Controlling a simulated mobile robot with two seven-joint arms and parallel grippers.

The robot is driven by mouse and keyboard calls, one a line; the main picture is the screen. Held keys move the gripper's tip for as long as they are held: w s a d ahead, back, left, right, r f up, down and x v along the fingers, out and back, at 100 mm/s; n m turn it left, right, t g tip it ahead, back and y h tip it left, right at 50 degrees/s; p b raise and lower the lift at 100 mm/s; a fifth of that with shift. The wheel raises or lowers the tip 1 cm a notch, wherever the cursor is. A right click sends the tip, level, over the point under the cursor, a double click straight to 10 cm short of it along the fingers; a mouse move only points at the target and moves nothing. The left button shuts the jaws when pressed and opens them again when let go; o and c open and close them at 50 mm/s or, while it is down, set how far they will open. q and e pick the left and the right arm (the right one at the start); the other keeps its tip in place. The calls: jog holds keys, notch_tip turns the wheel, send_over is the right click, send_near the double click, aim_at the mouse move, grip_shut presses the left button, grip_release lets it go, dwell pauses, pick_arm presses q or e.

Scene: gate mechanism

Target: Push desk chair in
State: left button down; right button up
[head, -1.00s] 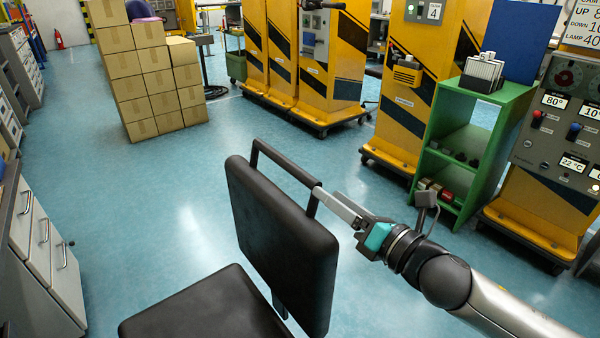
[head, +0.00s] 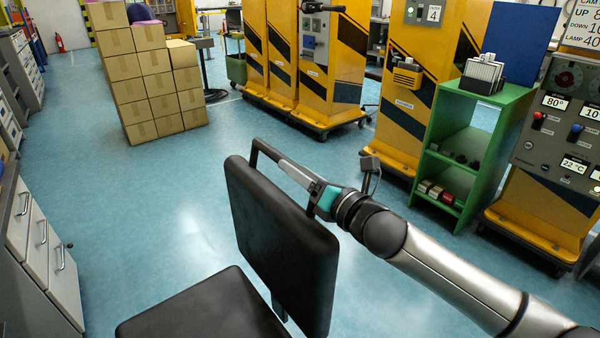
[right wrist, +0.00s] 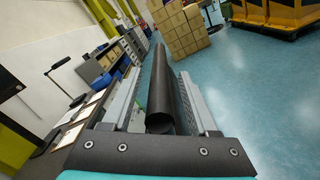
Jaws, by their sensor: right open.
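The black desk chair (head: 275,235) stands in the lower middle of the head view, with its seat (head: 205,305) cut off by the bottom edge. A black bar (head: 262,150) runs along the top of its backrest. My right gripper (head: 287,166) is at this bar, behind the backrest. In the right wrist view the gripper (right wrist: 162,78) is open, with one finger on each side of a dark rounded length (right wrist: 160,100), which seems to be the bar. Whether the fingers touch it is unclear. My left gripper is not in view.
A grey cabinet with white drawers (head: 40,240) stands at the left edge. Stacked cardboard boxes (head: 150,85) stand at the back. A green shelf (head: 470,150) and yellow machine cabinets (head: 405,110) line the right. Blue floor between them is clear.

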jog(key=c, duration=0.9)
jog(key=shift+a, duration=0.1)
grip_shut()
jog(key=shift+r, duration=0.15)
